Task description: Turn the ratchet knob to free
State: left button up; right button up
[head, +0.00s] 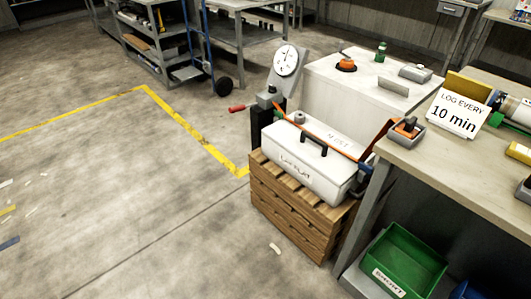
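No part is clearly marked as the ratchet knob, and I cannot tell which one it is. An orange knob-like part (346,64) with a dark base sits on top of a large white cabinet (340,97). An orange strap (318,135) runs over a white lidded chest (305,170) with a dark handle, which stands on a wooden crate (290,215). A small orange and dark piece (407,128) sits in a grey holder on the workbench. A red-handled lever (238,108) sticks out left of a dial gauge (287,61). Neither of my grippers is in view.
The workbench (455,160) at right carries a "LOG EVERY 10 min" sign (459,115). A green bin (400,262) stands below it. Shelving (155,35) and a blue hand truck (207,40) are at the back. The floor at left, with yellow lines, is mostly open.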

aim_at(272, 88)
jog(key=k, duration=0.45)
jog(key=u, duration=0.85)
jog(key=i, duration=1.15)
jog(key=u, duration=0.6)
jog(key=i, duration=2.2)
jog(key=z, duration=1.45)
jog(key=i, duration=1.25)
jog(key=z, duration=1.15)
